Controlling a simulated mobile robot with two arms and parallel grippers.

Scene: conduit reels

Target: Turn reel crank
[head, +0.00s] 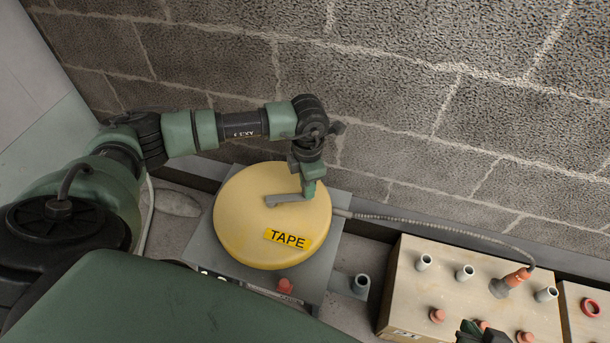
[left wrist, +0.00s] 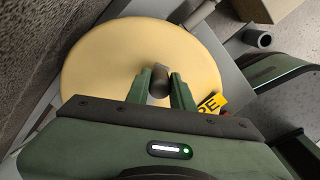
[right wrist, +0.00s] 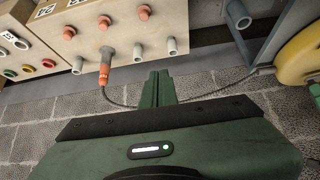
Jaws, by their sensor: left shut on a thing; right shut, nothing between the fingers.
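The yellow round reel (head: 240,225) with a "TAPE" label (head: 288,239) sits on a grey base plate (head: 335,225) near the wall. Its grey crank arm (head: 285,200) runs from near the reel's middle toward the right. My left gripper (head: 308,192) comes down over the crank's outer end and is shut on the crank handle. In the left wrist view the dark handle (left wrist: 159,84) stands between the two fingers (left wrist: 162,90).
A grey cable (head: 440,222) runs from the reel to an orange connector (head: 516,279) on the beige box (head: 405,290). The box has several grey and orange sockets. A second box (head: 575,320) stands at the right. A block wall (head: 420,90) closes the back.

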